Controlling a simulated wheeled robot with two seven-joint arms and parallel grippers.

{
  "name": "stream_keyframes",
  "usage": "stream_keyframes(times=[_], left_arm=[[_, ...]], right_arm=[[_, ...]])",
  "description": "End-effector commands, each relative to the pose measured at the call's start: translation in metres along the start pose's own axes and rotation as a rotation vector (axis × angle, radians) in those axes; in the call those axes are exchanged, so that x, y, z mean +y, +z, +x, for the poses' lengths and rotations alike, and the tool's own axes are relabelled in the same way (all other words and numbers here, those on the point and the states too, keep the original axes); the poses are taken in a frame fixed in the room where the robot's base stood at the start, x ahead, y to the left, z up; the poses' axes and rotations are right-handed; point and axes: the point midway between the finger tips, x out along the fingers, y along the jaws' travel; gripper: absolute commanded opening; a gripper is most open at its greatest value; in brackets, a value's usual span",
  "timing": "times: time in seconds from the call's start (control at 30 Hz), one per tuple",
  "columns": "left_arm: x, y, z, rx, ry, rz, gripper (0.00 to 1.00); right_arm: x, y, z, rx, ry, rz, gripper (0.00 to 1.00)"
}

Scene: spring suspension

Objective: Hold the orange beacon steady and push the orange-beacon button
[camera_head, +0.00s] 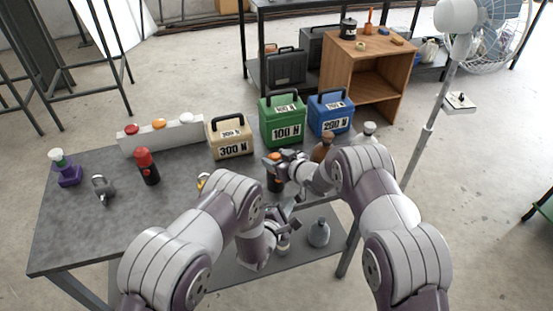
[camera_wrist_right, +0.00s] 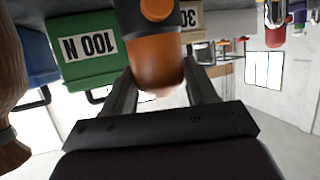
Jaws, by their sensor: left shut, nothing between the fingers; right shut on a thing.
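The orange beacon (camera_head: 274,158) stands upright near the table's right front edge, with an orange top and a black base. My right gripper (camera_head: 281,167) is shut on it, partly hiding it. In the right wrist view, which is upside down, the orange beacon (camera_wrist_right: 156,62) is between the right gripper's fingers (camera_wrist_right: 163,92). A round orange button (camera_wrist_right: 157,9) shows on its black base at the top edge. My left gripper (camera_head: 292,211) is shut and empty, below and apart from the beacon, by the table's front edge.
Behind are a white button box (camera_head: 172,137) and tan (camera_head: 229,149), green (camera_head: 282,107) and blue (camera_head: 330,104) weights. Brown and white-topped items stand right of the beacon.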

Motion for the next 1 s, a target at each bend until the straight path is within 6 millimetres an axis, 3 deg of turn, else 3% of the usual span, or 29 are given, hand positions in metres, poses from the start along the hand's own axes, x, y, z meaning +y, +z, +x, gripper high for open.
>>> stream_keyframes(times=[0.07,0.1,0.2,0.47,0.57,0.8,1.0], left_arm=[[0.0,0.0,0.0,0.0,0.0,0.0,0.0],[0.0,0.0,0.0,0.0,0.0,0.0,0.0],[0.0,0.0,0.0,0.0,0.0,0.0,0.0],[0.0,0.0,0.0,0.0,0.0,0.0,0.0],[0.0,0.0,0.0,0.0,0.0,0.0,0.0],[0.0,0.0,0.0,0.0,0.0,0.0,0.0],[0.0,0.0,0.0,0.0,0.0,0.0,0.0]], right_arm=[[0.0,0.0,0.0,-0.001,0.0,0.0,0.21],[0.0,0.0,0.0,0.0,0.0,0.0,0.6],[0.0,0.0,0.0,0.0,0.0,0.0,0.87],[0.0,0.0,-0.001,0.0,0.0,0.0,0.87],[0.001,0.0,-0.01,-0.002,0.001,0.001,0.87],[0.001,-0.001,-0.071,0.0,0.003,0.0,0.87],[0.001,0.0,-0.11,-0.001,0.001,0.0,0.87]])
